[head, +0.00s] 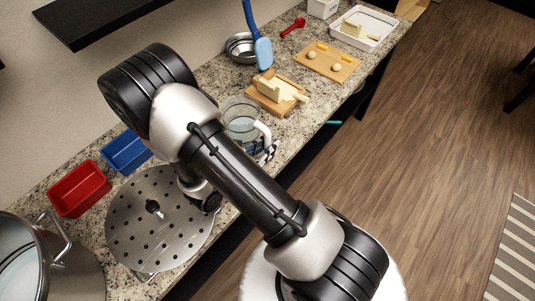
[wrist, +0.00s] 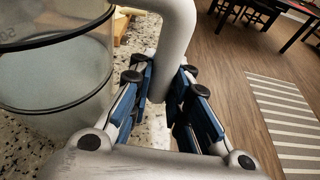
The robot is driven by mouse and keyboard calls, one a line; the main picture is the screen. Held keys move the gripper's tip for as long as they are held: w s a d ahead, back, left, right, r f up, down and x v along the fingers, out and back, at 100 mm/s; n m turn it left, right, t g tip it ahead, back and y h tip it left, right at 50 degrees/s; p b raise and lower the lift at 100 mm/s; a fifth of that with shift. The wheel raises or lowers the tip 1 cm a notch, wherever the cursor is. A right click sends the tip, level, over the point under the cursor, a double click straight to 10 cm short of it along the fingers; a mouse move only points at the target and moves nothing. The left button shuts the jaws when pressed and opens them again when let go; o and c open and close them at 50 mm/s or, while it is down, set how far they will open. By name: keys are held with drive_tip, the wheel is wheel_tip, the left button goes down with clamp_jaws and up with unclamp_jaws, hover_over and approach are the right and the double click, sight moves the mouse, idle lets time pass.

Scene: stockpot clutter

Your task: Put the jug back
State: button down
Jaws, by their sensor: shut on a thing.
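A clear jug (head: 240,124) with a pale grey handle (head: 264,133) is at the middle of the granite counter, partly behind my arm. In the wrist view the jug (wrist: 62,85) fills the left side, upright, with dark bands and a pale content that looks like liquid. My gripper (head: 266,151) is at the handle, on the jug's front right side. In the wrist view my gripper (wrist: 164,88) has its blue-padded fingers closed on either side of the handle (wrist: 176,40). I cannot tell whether the jug's base touches the counter.
A perforated steel disc (head: 133,225), a stockpot (head: 75,275), a red bin (head: 80,190) and a blue bin (head: 126,152) stand left. Behind the jug are a board with pale blocks (head: 275,90), a steel bowl (head: 238,50), a blue utensil (head: 263,53), another board (head: 326,63) and a white tray (head: 375,27).

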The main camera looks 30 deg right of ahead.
drive_tip(key=shift+f+b, duration=0.5)
drive_tip(key=shift+f, duration=1.3)
drive_tip(key=shift+f, duration=0.1)
drive_tip(key=shift+f, duration=0.15)
drive_tip(key=c, duration=1.5)
unclamp_jaws()
drive_tip(key=shift+r, duration=0.2)
